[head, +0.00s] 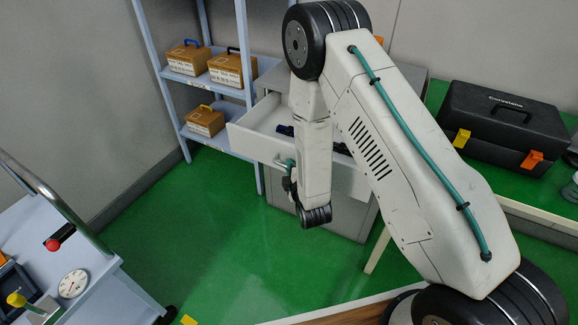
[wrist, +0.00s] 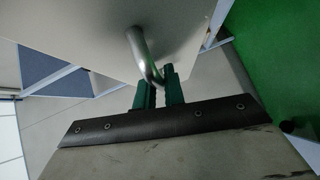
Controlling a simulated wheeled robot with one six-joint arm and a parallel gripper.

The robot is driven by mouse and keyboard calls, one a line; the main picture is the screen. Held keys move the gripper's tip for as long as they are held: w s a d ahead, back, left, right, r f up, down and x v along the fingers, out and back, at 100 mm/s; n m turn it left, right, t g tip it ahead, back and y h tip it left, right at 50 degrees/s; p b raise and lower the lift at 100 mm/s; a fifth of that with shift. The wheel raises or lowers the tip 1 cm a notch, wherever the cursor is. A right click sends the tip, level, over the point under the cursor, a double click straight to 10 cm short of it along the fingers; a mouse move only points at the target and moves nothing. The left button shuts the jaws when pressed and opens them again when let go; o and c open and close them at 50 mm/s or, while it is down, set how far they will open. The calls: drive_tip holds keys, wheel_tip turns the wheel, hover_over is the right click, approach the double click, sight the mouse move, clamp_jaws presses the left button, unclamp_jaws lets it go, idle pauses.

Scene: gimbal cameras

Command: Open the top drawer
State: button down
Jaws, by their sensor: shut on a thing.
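The top drawer (head: 252,139) of a grey cabinet (head: 352,218) stands pulled out, its white front facing lower left in the head view. Dark items lie inside it, partly hidden by my arm. My gripper (head: 288,167) is at the front of this drawer, largely hidden behind my arm's links. In the wrist view the green fingers of my gripper (wrist: 159,88) are closed on the curved metal handle (wrist: 141,55). The handle is fixed to the pale drawer front (wrist: 95,40).
A blue shelf rack (head: 187,50) with several cardboard boxes stands left of the cabinet. A black toolbox (head: 505,125) sits on a bench at the right. A trolley (head: 95,262) with a gauge stands at lower left. Green floor between trolley and cabinet is clear.

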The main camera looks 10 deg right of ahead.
drive_tip(key=shift+a, duration=0.15)
drive_tip(key=c, duration=1.5)
unclamp_jaws()
drive_tip(key=shift+w+a, duration=0.1)
drive_tip(key=shift+s+d, duration=0.2)
drive_tip(key=shift+s, duration=0.05)
drive_tip(key=s, duration=0.4)
drive_tip(key=s+r, duration=0.1)
drive_tip(key=s, duration=0.2)
drive_tip(key=shift+s+d, duration=0.1)
drive_tip(key=shift+d, duration=0.15)
